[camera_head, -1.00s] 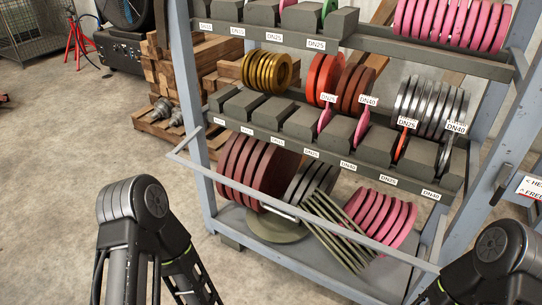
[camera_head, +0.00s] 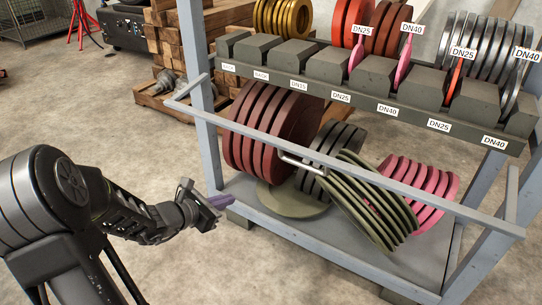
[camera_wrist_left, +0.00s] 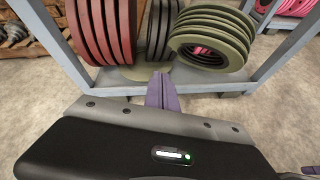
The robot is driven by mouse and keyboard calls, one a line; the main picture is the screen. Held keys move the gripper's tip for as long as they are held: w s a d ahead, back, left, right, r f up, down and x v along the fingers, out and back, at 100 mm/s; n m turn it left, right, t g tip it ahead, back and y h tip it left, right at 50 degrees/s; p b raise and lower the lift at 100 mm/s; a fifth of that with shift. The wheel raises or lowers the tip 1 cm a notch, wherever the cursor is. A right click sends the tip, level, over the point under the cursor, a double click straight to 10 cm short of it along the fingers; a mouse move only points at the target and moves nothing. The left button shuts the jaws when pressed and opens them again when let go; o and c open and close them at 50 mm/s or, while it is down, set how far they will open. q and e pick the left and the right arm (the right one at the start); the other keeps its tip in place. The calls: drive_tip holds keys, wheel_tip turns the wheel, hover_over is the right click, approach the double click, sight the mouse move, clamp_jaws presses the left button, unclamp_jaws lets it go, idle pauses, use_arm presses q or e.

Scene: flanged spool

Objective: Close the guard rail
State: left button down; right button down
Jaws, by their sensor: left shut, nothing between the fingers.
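The guard rail (camera_head: 365,178) is a grey bar with a silver handle (camera_head: 302,161) near its middle. It runs slantwise across the front of the rack's lower bay, standing out from the posts on short side arms. My left gripper (camera_head: 220,201) has purple fingers, shut and empty. In the head view it appears left of the handle and below the rail, apart from both. Its fingertips show in the left wrist view (camera_wrist_left: 161,92), pointing toward the lower shelf. The rail is not clearly visible there. My right gripper is not seen in the head view.
The blue-grey rack (camera_head: 205,110) holds dark red discs (camera_head: 262,130), olive discs (camera_head: 365,200) and pink discs (camera_head: 425,185) low down. Olive discs lean close behind the rail. A labelled shelf (camera_head: 370,95) is above.

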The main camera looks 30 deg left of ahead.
use_arm(q)
drive_tip(key=w+a+r+n+t, duration=0.1)
drive_tip(key=w+r+n+t, duration=0.2)
drive_tip(key=r, duration=0.4)
drive_tip(key=shift+w+a+r+t+y, duration=0.25)
drive_tip(key=shift+t+y, duration=0.05)
drive_tip(key=shift+w+f, duration=0.1)
drive_tip(key=shift+w, duration=0.05)
drive_tip(key=w+f+b, duration=0.2)
drive_tip(key=w, duration=0.7)
drive_tip(key=r, duration=0.4)
drive_tip(key=shift+s+d+r, duration=0.1)
drive_tip(key=shift+d+r, duration=0.15)
drive_tip(key=shift+d, duration=0.15)
